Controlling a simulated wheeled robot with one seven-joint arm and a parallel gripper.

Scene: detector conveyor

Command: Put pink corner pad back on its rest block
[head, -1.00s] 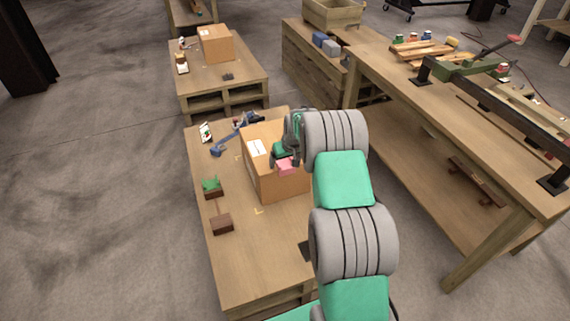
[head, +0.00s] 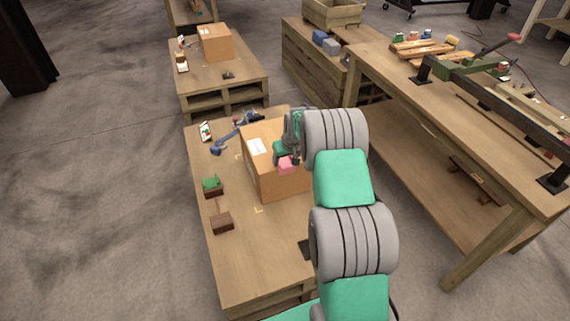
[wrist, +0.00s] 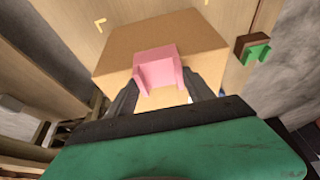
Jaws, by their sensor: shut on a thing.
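The pink corner pad (head: 286,167) is held at my gripper's tips, over the near right part of the cardboard box (head: 279,184). In the wrist view the pad (wrist: 157,62) sits between the two fingers of my gripper (wrist: 160,92), in front of the box (wrist: 112,55). I cannot tell whether the pad still touches the box. A bare brown block (head: 222,224) stands on the bench, left of and nearer than the box. A second brown block (head: 214,194) carries a green corner pad (head: 211,183); this green pad also shows in the wrist view (wrist: 258,52).
The box stands on a wooden pallet table (head: 250,275), with clear top in front of it. A blue tool (head: 228,143) and a small white card (head: 206,131) lie at its back left. A long workbench (head: 450,150) stands to the right.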

